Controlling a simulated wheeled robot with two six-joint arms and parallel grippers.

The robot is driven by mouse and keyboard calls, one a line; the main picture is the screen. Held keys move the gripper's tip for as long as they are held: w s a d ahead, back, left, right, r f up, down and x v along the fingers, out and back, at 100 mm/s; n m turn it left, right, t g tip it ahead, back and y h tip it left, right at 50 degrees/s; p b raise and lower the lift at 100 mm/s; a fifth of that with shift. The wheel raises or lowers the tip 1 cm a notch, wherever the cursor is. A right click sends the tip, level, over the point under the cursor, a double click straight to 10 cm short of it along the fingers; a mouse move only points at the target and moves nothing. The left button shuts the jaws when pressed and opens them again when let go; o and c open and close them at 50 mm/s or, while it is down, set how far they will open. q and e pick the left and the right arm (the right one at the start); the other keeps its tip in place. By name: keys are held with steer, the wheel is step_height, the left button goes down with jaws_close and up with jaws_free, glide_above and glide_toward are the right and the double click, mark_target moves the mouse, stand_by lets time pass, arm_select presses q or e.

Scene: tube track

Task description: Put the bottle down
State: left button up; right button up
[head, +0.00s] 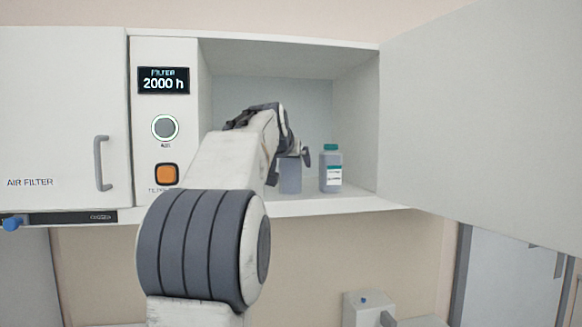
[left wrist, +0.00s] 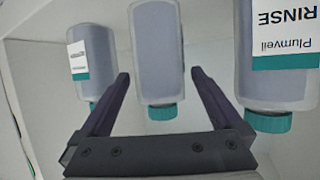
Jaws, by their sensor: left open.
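A grey bottle (head: 291,178) stands upright on the shelf of the open cabinet, its top hidden by my left gripper (head: 290,160). In the left wrist view, which looks inverted, this bottle (left wrist: 157,50) with its teal cap lies between the two spread fingers of my left gripper (left wrist: 160,76). Small gaps show on both sides, so the fingers look apart from it. A second bottle (head: 331,175) with a teal cap and white label stands to its right on the shelf. My right gripper is not in view.
The left wrist view shows a labelled bottle (left wrist: 92,60) on one side and a "Plumveil RINSE" bottle (left wrist: 280,50) on the other, both close to the fingers. The cabinet door (head: 480,110) stands open at right. The shelf's front edge (head: 330,206) lies below the bottles.

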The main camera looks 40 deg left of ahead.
arm_select(q)
steer(key=b+v, duration=0.3)
steer(key=v, duration=0.7)
steer(key=shift+s, duration=0.25)
steer(key=shift+d, duration=0.15)
steer(key=p+x, duration=0.1)
steer(key=x, duration=0.3)
steer(key=p+x, duration=0.1)
steer(key=x, duration=0.3)
steer(key=r+p+x, duration=0.1)
steer(key=p+x, duration=0.1)
steer(key=x, duration=0.2)
steer(key=shift+w, duration=0.15)
steer(key=shift+r, duration=0.9)
